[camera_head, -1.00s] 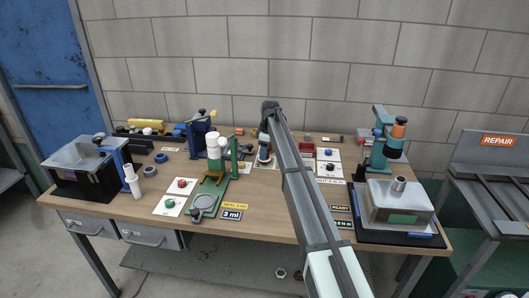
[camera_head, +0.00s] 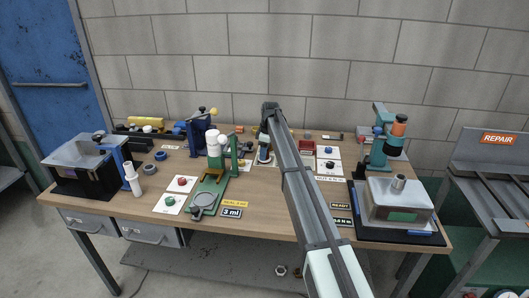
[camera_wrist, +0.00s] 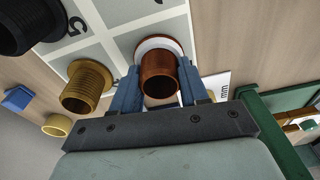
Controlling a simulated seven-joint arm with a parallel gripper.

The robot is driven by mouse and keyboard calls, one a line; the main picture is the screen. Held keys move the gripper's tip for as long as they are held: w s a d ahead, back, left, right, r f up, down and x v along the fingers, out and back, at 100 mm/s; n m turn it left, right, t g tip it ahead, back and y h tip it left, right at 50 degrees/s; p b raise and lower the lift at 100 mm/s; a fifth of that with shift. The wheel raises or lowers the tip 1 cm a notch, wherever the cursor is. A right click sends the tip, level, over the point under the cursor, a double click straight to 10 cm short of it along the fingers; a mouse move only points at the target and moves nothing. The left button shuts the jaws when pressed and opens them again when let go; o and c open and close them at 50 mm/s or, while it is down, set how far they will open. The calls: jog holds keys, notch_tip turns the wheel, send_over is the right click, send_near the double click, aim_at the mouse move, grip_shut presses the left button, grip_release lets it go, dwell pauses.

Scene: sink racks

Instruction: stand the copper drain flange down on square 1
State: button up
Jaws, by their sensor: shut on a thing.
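The copper drain flange (camera_wrist: 159,78) is between the two blue fingers of my gripper (camera_wrist: 158,92) in the wrist view. My gripper is shut on it. The flange's round threaded mouth faces the camera, and a white ring (camera_wrist: 150,44) shows around its far end. Behind it lie pale grey squares (camera_wrist: 120,12) with white borders; one bears a dark number, seen turned. I cannot tell whether the flange touches the surface, nor read the number of the square behind it. In the head view my gripper (camera_head: 264,146) is small at the back middle of the bench, and the flange is not clear there.
In the wrist view a brass threaded flange (camera_wrist: 88,86) stands close to the left finger, with a black one (camera_wrist: 30,24) beyond. A small brass ring (camera_wrist: 57,125) and a blue piece (camera_wrist: 17,99) lie further left. A green frame (camera_wrist: 262,110) stands at the right.

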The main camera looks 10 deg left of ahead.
jog(key=o, duration=1.2)
jog(key=shift+o, duration=0.2)
notch_tip(320, 180, up, 14)
jog(key=d, duration=0.1)
jog(key=shift+d+f, duration=0.15)
jog(key=shift+d, duration=0.15)
